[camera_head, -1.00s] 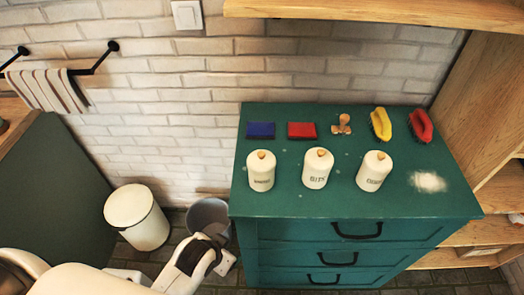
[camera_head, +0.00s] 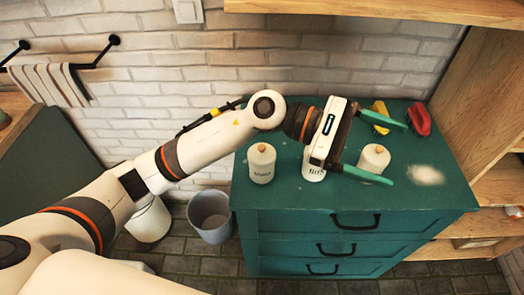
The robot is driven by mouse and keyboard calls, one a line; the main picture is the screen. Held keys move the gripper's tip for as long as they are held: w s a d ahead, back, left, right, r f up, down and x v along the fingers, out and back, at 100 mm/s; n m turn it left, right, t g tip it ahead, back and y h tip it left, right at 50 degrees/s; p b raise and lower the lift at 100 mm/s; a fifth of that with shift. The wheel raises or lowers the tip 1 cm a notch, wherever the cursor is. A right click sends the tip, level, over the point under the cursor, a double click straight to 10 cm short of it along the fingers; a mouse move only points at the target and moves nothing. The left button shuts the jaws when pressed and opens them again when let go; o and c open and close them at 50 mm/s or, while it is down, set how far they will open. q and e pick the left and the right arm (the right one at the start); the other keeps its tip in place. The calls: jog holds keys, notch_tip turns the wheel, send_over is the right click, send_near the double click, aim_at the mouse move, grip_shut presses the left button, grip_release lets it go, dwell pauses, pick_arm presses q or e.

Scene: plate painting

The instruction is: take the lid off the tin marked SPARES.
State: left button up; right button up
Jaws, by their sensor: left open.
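Three white tins with wooden-knobbed lids stand in a row on the green cabinet. The left tin (camera_head: 262,167) is in clear view, its lid on; its dark label is too small to read surely. The middle tin (camera_head: 314,175) is mostly hidden behind my left gripper, with only its lower part showing. The right tin (camera_head: 374,155) shows its lid and knob; its label is hidden. My left gripper (camera_head: 398,155) is open and empty. Its two green fingers point right, one beyond the right tin and one across its front in the picture. I cannot tell whether they touch it.
The green cabinet top (camera_head: 450,197) has a white powdery patch (camera_head: 425,175) at right. A yellow brush (camera_head: 380,112) and a red brush (camera_head: 419,119) lie behind. A grey bucket (camera_head: 210,217) and a white bin (camera_head: 149,222) stand on the floor. Wooden shelving (camera_head: 484,110) rises at right.

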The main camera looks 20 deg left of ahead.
pick_arm(q)
notch_tip(320, 180, down, 4)
jog(key=w+a+m+y, duration=0.1)
jog(key=a+m+y, duration=0.1)
jog(key=m+y, duration=0.25)
jog(key=m+t+y+p, duration=0.2)
jog(key=m+y+p, duration=0.15)
jog(key=y, duration=0.95)
send_over(261, 146)
jog(key=shift+m, duration=0.4)
jog(key=f, duration=0.8)
jog(key=shift+d+f+b, duration=0.3)
jog(key=shift+f+b, duration=0.1)
jog(key=shift+f+p, duration=0.45)
jog(key=shift+f, duration=0.05)
jog(key=f+p, duration=0.1)
jog(key=f, duration=0.1)
jog(key=f+p, duration=0.1)
jog(key=shift+s+a+f, duration=0.1)
jog(key=shift+a+f, duration=0.1)
jog(key=shift+f, duration=0.6)
